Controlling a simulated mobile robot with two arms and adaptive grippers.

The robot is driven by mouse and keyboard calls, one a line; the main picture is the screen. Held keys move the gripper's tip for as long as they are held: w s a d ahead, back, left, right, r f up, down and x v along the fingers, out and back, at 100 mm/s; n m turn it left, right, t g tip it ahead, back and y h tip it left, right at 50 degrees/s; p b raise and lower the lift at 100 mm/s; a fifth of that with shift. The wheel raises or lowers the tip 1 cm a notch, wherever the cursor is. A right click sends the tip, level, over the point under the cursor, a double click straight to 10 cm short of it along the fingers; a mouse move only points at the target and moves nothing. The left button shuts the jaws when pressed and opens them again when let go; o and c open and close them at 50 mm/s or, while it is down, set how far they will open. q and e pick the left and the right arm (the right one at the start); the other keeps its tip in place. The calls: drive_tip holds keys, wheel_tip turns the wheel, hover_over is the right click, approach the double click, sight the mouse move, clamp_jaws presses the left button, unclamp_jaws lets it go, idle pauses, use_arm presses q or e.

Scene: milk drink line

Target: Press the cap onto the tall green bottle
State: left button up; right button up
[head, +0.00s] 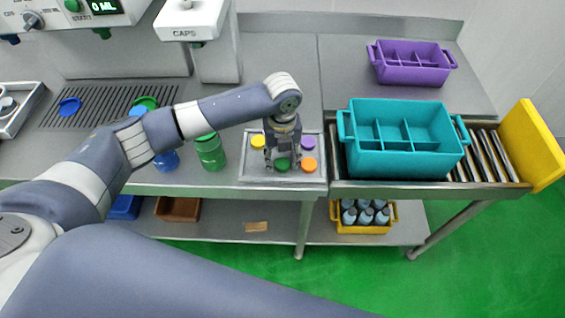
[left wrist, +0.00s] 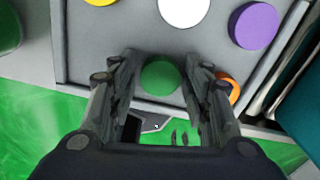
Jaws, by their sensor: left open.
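The tall green bottle (head: 211,153) stands on the counter, to the left of the cap tray (head: 244,168). Its green side also shows at the upper left of the left wrist view (left wrist: 8,28). A green cap (head: 282,164) lies at the front of the tray. In the left wrist view the green cap (left wrist: 160,77) sits between the fingers. My left gripper (head: 283,163) points down over the tray, open, with its fingers on either side of the green cap. Whether they touch it I cannot tell. My right gripper is not in view.
Yellow (head: 258,141), purple (head: 308,143) and orange (head: 309,164) caps lie in the tray. A white cap shows in the left wrist view (left wrist: 183,10). A blue bottle (head: 166,161) stands left of the green one. A teal crate (head: 402,165) stands on the rollers at right.

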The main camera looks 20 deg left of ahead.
sight(283, 162)
use_arm(q)
drive_tip(key=c, duration=0.5)
drive_tip(key=shift+r, duration=0.1)
drive_tip(key=shift+w+r+b, duration=0.1)
drive_tip(key=shift+r+b, duration=0.2)
drive_tip(key=shift+r, duration=0.3)
wheel_tip(283, 162, up, 2)
drive_tip(key=shift+d+r+b, duration=0.1)
drive_tip(key=shift+b, duration=0.35)
drive_tip(key=s+d, duration=0.2)
drive_tip(key=s, duration=0.3)
drive_tip(key=s+d+r+b, duration=0.1)
drive_tip(key=s, duration=0.4)
drive_tip(key=s+d+b, duration=0.1)
drive_tip(key=s+d, duration=0.1)
drive_tip(key=s, duration=0.3)
drive_tip(key=shift+d+r, duration=0.25)
drive_tip(key=shift+d, duration=0.05)
